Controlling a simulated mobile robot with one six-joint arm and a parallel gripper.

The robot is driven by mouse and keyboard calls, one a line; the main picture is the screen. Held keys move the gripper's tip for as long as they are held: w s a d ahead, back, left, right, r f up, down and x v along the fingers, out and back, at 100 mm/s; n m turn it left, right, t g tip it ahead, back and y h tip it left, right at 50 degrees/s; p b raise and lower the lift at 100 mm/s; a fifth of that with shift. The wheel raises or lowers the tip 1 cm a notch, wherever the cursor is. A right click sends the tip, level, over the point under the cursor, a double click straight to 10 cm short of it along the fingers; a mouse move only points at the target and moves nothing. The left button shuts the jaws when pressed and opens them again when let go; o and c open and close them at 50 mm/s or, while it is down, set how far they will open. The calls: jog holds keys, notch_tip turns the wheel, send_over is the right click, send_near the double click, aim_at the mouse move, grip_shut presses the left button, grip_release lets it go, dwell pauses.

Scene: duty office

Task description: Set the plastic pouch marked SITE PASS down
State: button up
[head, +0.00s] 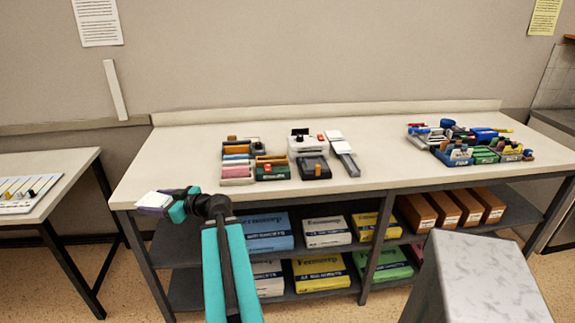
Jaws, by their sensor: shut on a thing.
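My gripper (173,205) is at the end of my teal and black arm, near the left front corner of the long table (190,140). It is shut on a small flat whitish thing with a dark purple edge, which I take to be the plastic pouch (153,199). The marking on it is too small to read. The pouch sticks out to the left of the jaws. It overlaps the table's front left corner in the picture, and I cannot tell its height above the top or whether it touches.
Several small boxes and tools stand mid-table (290,155), and a crowded group of bins (465,145) stands at the right. The table's left end is bare. Shelves below hold cartons (320,273). A lower side table (60,170) with a white panel (25,193) stands left.

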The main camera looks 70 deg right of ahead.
jog(key=s+d+r+m+g+h+b, duration=0.25)
jog(key=s+d+m+h, duration=0.55)
jog(key=s+d, duration=1.4)
jog(key=s+d+r+m+g+h+b, duration=0.1)
jog(key=s+d+m+g+h, duration=0.1)
jog(key=s, duration=1.1)
jog(key=s+d+r+m+g+h+b, duration=0.1)
jog(key=s+d+m+g+h, duration=0.1)
jog(key=s, duration=1.1)
jog(key=d+g+h, duration=0.1)
jog(key=d+g, duration=0.1)
jog(key=g, duration=0.1)
jog(key=shift+s+d+r+m+h, duration=0.2)
jog(key=shift+d+m+h, duration=0.1)
jog(key=shift+m, duration=0.1)
jog(key=shift+w, duration=0.1)
